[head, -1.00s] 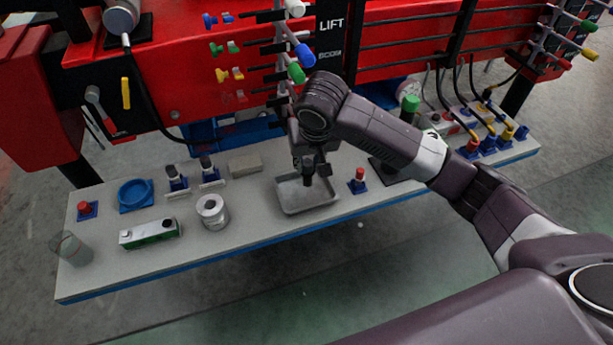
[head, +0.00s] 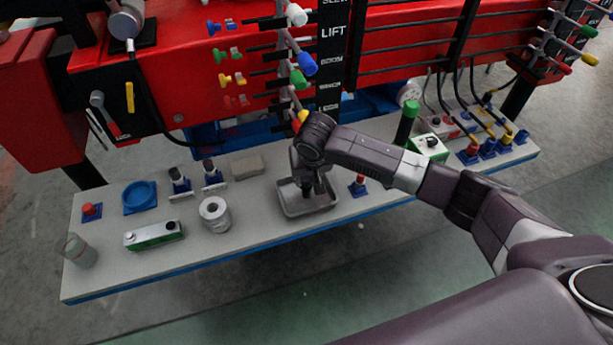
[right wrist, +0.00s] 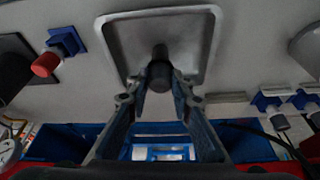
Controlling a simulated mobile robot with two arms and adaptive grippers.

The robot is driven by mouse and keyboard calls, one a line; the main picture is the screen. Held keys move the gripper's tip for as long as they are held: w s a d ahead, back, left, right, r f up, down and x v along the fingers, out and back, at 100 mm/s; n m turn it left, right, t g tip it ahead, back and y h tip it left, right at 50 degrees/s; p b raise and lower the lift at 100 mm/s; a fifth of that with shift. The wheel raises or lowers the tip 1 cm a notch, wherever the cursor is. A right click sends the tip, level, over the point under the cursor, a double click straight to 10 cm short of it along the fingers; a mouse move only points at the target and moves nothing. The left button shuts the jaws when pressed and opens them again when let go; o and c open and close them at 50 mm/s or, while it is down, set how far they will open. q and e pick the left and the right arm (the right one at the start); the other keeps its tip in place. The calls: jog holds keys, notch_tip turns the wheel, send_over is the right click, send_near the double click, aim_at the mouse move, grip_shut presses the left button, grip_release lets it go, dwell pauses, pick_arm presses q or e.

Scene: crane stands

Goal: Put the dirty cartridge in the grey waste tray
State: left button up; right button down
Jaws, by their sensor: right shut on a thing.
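The dirty cartridge (right wrist: 160,72) is a small dark cylinder with a narrower end, held between the two fingers of my right gripper (right wrist: 160,92) in the right wrist view. The grey waste tray (right wrist: 113,40) is a shallow rounded square behind it. In the head view my right gripper (head: 308,193) points down into the tray (head: 322,208), inside its rim. The cartridge is hard to tell from the dark fingers there, and I cannot tell whether it touches the tray floor. My left gripper is out of view.
A red-capped blue block (head: 358,187) stands close right of the tray. Left of it are a white can (head: 214,215), a grey block (head: 246,166) and a green-and-white box (head: 154,235). A glass (head: 80,251) stands at the bench's left end. Red machinery with levers rises behind.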

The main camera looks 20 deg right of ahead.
jog(key=shift+f, duration=0.1)
jog(key=c, duration=1.7)
grip_release()
jog(key=shift+s+r+b, duration=0.2)
jog(key=shift+r+b, duration=0.15)
jog(key=shift+r, duration=0.25)
jog(key=s, duration=0.8)
jog(key=s+a+b, duration=0.1)
jog(key=s, duration=0.3)
jog(key=shift+a+r, duration=0.1)
